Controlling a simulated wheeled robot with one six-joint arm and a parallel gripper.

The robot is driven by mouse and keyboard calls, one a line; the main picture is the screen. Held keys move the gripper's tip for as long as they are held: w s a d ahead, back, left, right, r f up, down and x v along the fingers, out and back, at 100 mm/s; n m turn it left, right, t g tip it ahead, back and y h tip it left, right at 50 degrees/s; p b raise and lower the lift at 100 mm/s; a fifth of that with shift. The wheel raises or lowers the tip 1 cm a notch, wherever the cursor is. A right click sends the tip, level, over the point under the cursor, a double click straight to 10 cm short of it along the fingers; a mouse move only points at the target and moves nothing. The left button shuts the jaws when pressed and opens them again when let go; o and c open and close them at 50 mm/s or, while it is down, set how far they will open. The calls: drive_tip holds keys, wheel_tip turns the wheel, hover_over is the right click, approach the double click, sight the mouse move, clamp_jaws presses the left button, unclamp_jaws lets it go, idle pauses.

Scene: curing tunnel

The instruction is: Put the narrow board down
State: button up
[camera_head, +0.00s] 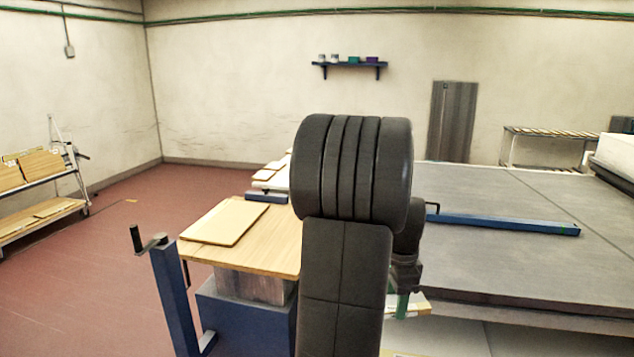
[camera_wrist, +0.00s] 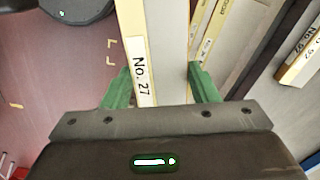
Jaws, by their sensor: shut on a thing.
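The narrow board (camera_wrist: 165,35) is pale with a cream edge strip marked "No. 27". In the wrist view it runs from the top edge down between the green fingers of my gripper (camera_wrist: 160,72), which is shut on it. In the head view my dark arm hides most of the gripper. A green finger shows low beside the arm, next to a pale board end (camera_head: 414,304) that looks like the held board. The board's far end is out of view in the wrist view.
A wooden-topped bench (camera_head: 280,262) carries a flat board (camera_head: 226,222). A large grey table (camera_head: 500,262) with a blue bar (camera_head: 510,224) is at the right. A blue post with a crank (camera_head: 172,295) stands front left. More labelled boards (camera_wrist: 302,55) are right of the gripper. Red floor is open at left.

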drive_tip(key=w+a+f+n, duration=0.5)
drive_tip(key=a+f+n, duration=0.3)
drive_tip(key=a, duration=0.1)
drive_tip(key=w+a+f+n, duration=0.6)
drive_tip(key=a+f+n, duration=0.2)
drive_tip(key=s+f+n, duration=0.1)
drive_tip(key=s+f, duration=0.4)
drive_tip(key=f, duration=0.2)
drive_tip(key=shift+a, duration=0.4)
drive_tip(key=shift+s, duration=0.1)
